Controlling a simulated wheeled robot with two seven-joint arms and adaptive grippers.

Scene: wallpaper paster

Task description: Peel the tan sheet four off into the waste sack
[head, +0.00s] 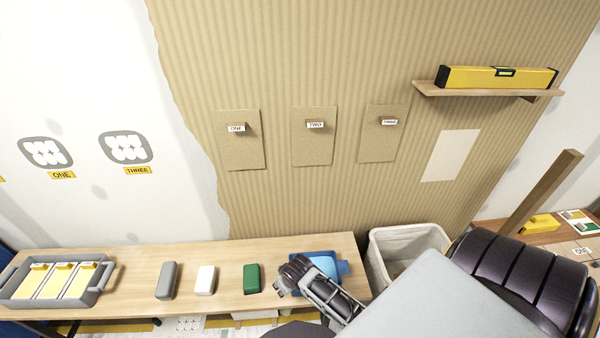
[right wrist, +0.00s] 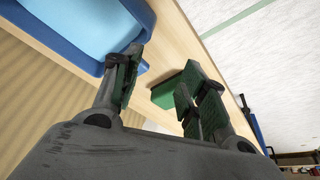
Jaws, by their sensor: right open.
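Three tan sheets hang on the ribbed tan wall covering, labelled ONE (head: 238,150), TWO (head: 313,148) and THREE (head: 382,146). No sheet labelled four shows; a pale bare rectangle (head: 452,155) is to the right of THREE. The pale waste sack (head: 432,236) stands open at the bench's right end; something tan shows inside, not clear enough to name. My right gripper (head: 287,276) is open and empty over the bench, between the green block (head: 251,278) and the blue tray (head: 341,267). Both also show in the right wrist view. My left gripper is out of view.
The wooden bench (head: 135,258) also bears a grey tray (head: 24,292) with yellow-tabbed sheets, a grey block (head: 167,280) and a white block (head: 206,279). A shelf (head: 480,91) with a yellow level (head: 497,77) juts out above the pale rectangle. A wooden post (head: 540,192) stands at right.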

